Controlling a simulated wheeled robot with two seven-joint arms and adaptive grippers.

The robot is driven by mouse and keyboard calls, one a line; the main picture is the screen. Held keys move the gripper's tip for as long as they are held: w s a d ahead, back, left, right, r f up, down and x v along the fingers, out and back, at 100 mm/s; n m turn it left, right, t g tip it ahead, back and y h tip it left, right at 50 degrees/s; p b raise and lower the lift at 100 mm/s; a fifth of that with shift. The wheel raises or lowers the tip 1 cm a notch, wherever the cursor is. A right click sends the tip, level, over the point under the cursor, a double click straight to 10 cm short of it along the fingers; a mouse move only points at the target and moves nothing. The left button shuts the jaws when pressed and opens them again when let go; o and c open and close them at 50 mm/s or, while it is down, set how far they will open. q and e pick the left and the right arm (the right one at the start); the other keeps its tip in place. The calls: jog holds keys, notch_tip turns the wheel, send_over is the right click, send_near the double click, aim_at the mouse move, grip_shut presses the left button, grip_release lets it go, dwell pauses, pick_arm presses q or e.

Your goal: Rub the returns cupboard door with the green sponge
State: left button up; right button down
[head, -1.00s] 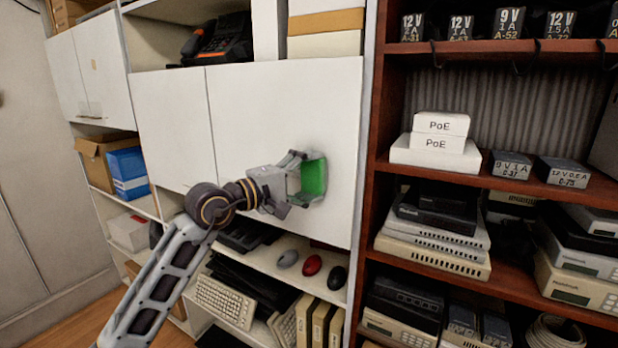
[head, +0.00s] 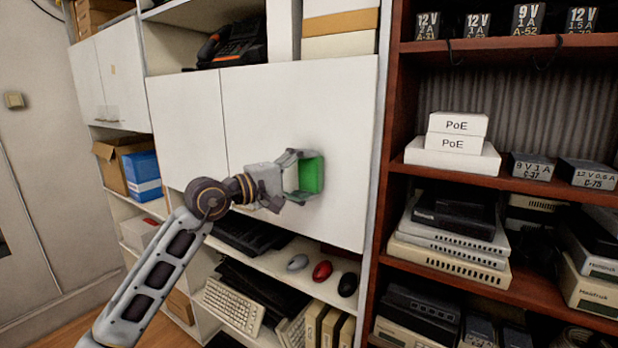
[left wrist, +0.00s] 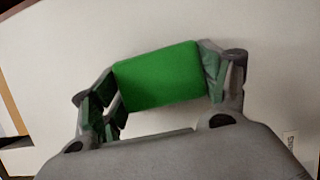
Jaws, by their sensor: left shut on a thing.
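The green sponge (head: 311,175) is between the fingers of my left gripper (head: 303,174), which is shut on it. The sponge is at the white cupboard door (head: 260,115), over its right half, and seems to be against the surface; the exact contact is hard to tell. In the left wrist view the sponge (left wrist: 160,76) spans between the two fingers, with the white door surface (left wrist: 140,25) behind it. My right gripper is not in view.
A red-brown shelf (head: 400,120) with adapters and network boxes stands just right of the cupboard.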

aim_at(293, 171)
pick_arm(q)
jog(key=shift+w+a+b, duration=0.55)
jog(key=shift+w+a, duration=0.05)
jog(key=shift+a, duration=0.2)
jog(key=shift+w+a+b, duration=0.5)
jog(key=shift+w+a, duration=0.05)
jog(key=shift+a, duration=0.2)
notch_tip(293, 171, up, 3)
jog(key=shift+f+p, duration=0.1)
jog(key=shift+p, duration=0.55)
jog(key=shift+s+d, duration=0.15)
jog(key=shift+s+d+b, duration=0.15)
jog(key=shift+s+d, duration=0.35)
jog(key=shift+d, duration=0.25)
jog(key=shift+s+d+b, duration=0.15)
jog(key=shift+s+d, duration=0.35)
jog(key=shift+d, duration=0.2)
